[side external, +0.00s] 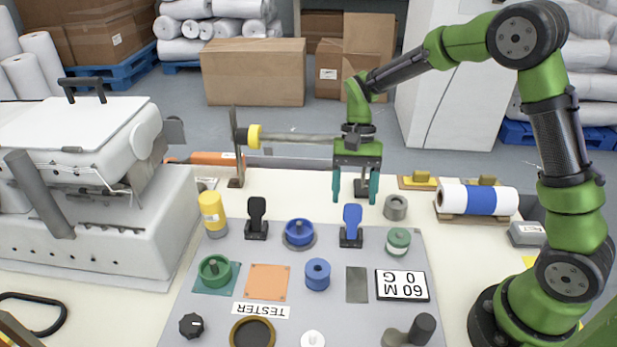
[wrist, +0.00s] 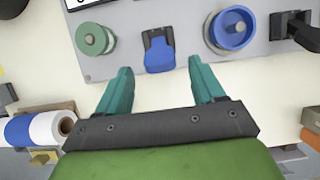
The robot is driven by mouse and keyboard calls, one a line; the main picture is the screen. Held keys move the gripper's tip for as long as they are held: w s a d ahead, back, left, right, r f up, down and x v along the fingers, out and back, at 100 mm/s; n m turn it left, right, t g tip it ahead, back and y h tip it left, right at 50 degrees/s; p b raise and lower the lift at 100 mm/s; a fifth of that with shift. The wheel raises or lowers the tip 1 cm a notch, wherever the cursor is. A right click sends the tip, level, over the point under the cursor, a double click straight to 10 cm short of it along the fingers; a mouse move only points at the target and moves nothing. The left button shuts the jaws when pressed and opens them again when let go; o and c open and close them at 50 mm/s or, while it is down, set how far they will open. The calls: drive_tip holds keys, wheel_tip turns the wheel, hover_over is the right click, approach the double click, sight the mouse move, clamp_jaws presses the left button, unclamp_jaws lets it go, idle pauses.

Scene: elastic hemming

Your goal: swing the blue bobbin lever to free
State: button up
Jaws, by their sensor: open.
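The blue bobbin lever (side external: 352,222) stands upright on its dark base on the grey tester board, in the side external view. In the wrist view the blue lever (wrist: 159,55) lies ahead of the fingers, near the board's edge, between the lines of the two fingertips. My gripper (side external: 356,199) has teal fingers, open and empty, and hangs above the table near the lever. In the wrist view my gripper (wrist: 160,75) shows a wide gap with nothing between the fingers. No contact with the lever is visible.
A black lever (side external: 256,218) and a blue bobbin (side external: 299,232) stand left of the blue lever. A green-topped spool (side external: 398,241) is close on its right. A grey ring (side external: 395,207) and a blue-white roll (side external: 478,200) lie further right. A horizontal rod (side external: 300,137) crosses behind.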

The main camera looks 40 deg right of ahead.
sight(353, 204)
drive_tip(key=shift+x, duration=1.6)
clamp_jaws()
